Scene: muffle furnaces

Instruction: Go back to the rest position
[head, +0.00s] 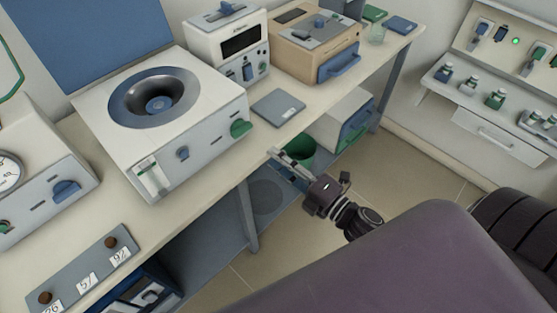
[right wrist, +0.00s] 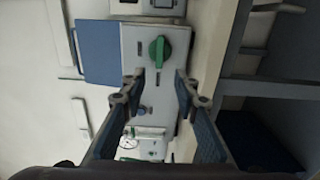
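My right gripper (head: 281,158) is in front of the bench's front edge in the head view, pointing up and left. Its fingers are empty. In the right wrist view the two fingers (right wrist: 158,82) stand apart with a clear gap. Beyond that gap is a white device with a green knob (right wrist: 156,52), not touched by the fingers. The same knob shows on the white device with a round well (head: 240,128) in the head view. My left gripper is in neither view.
The bench (head: 180,212) carries several devices and a grey pad (head: 278,107). A green bin (head: 301,150) stands below, behind the right gripper. A wall shelf (head: 480,105) with small bottles is at the right. Open floor (head: 415,160) lies between bench and shelf.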

